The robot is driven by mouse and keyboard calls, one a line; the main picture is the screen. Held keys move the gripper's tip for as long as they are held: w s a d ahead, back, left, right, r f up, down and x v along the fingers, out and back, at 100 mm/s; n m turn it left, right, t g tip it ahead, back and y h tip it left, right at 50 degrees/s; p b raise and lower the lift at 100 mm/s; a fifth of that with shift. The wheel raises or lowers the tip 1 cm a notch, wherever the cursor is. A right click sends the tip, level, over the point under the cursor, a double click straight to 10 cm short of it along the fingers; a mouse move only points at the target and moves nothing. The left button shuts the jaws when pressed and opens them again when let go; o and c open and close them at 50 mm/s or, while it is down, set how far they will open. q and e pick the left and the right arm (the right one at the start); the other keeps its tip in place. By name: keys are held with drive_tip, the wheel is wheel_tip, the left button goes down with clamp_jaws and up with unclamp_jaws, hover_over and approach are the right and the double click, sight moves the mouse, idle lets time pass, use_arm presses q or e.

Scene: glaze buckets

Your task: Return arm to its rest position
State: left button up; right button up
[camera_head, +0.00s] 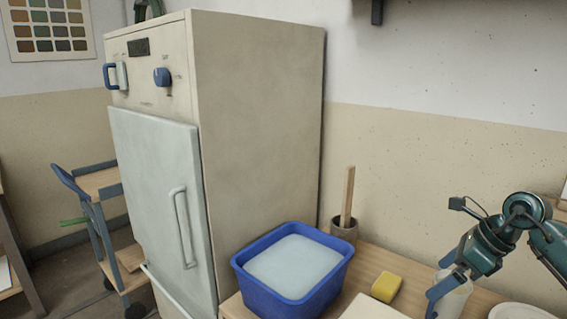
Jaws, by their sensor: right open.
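My right arm comes in from the right edge, and its teal and blue gripper (440,279) hangs over the right part of the wooden table (373,258). The gripper is open. A pale cylindrical container (458,299) stands right by its fingers and is partly hidden by them; I cannot tell whether they touch it. A blue bucket (262,292) filled with pale glaze (294,266) sits on the table to the left of the gripper. My left gripper is not in view.
A yellow sponge (386,287) lies between bucket and gripper. A small pot (344,231) holding a wooden stick (348,195) stands behind. A white plate (520,311) is at lower right. A tall cream kiln cabinet (262,130) and a cart (100,215) are at left.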

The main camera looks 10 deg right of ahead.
drive_tip(key=a+r+m+t+y+p, duration=0.3)
drive_tip(key=a+m+t+y+p, duration=0.7)
drive_tip(key=a, duration=1.2)
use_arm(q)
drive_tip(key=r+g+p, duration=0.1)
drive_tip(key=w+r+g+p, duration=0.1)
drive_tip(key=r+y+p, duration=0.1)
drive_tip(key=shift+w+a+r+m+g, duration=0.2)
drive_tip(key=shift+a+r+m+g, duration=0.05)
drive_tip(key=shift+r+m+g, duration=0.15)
use_arm(e)
drive_tip(key=s+a+f+m+g+h, duration=0.1)
drive_tip(key=s+f+m+h, duration=0.4)
drive_tip(key=m, duration=1)
drive_tip(key=s+a+f+m+g+h, duration=0.2)
drive_tip(key=s+f+m+h, duration=0.4)
drive_tip(key=m, duration=0.9)
drive_tip(key=s+a+f, duration=0.1)
drive_tip(key=s+f, duration=0.2)
drive_tip(key=s, duration=0.1)
drive_tip(key=shift+a+m, duration=0.15)
drive_tip(key=shift+m, duration=0.25)
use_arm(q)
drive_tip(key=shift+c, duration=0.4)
use_arm(e)
drive_tip(key=shift+c, duration=0.3)
